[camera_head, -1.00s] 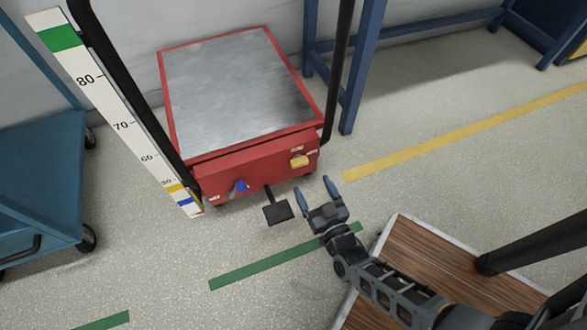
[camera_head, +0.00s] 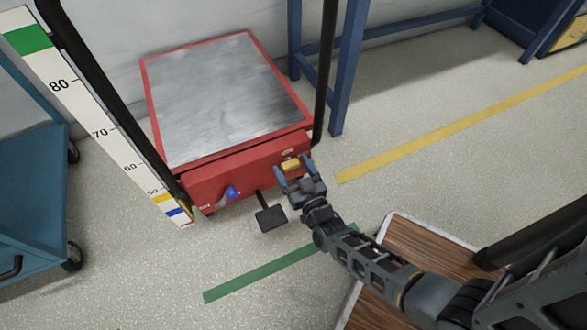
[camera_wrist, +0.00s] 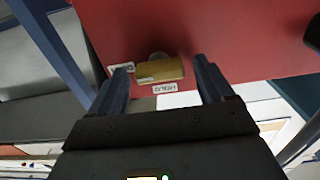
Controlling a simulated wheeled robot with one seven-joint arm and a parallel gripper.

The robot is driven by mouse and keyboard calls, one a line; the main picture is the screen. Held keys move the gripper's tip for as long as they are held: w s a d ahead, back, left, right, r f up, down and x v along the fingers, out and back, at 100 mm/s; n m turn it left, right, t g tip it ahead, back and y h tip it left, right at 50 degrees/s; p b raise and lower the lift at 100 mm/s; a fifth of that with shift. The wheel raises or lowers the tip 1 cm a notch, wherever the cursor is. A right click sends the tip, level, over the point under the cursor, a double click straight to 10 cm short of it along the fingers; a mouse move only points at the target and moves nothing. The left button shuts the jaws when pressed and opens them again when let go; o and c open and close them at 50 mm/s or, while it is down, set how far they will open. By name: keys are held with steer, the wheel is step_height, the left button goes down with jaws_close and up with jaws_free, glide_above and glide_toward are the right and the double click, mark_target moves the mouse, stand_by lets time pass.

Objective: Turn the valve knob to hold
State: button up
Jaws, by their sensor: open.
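The valve knob is a yellow bar-shaped handle (camera_head: 290,166) on the right of the red lift cart's front panel (camera_head: 245,170). In the wrist view the yellow knob (camera_wrist: 160,70) lies between and just beyond the fingertips, roughly level in the picture. Small white labels (camera_wrist: 165,89) sit beside it; their words are too small to read surely. My gripper (camera_head: 295,174) is open and empty, its two fingers pointing at the knob. In the wrist view my gripper (camera_wrist: 161,72) has a finger on each side of the knob, with gaps visible.
A blue knob (camera_head: 231,192) is on the panel's left and a black pedal (camera_head: 270,217) juts out below. A scale post (camera_head: 103,125) stands at left. A wooden-topped platform (camera_head: 430,260) lies under my arm. Open floor has yellow and green lines.

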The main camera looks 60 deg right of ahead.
steer(key=shift+c, duration=0.5)
steer(key=c, duration=0.9)
steer(key=shift+c, duration=0.2)
steer(key=n+p, duration=0.1)
steer(key=n, duration=0.3)
steer(key=shift+n, duration=0.3)
steer(key=n, duration=0.4)
steer(key=shift+a+n, duration=0.15)
steer(key=shift+n, duration=0.15)
steer(key=n, duration=0.4)
steer(key=shift+w+f+n, duration=0.1)
steer(key=shift+f+n, duration=0.05)
steer(key=shift+n, duration=0.15)
steer(key=shift+f+n, duration=0.1)
steer(key=shift+n, duration=2)
steer(key=shift+a, duration=0.1)
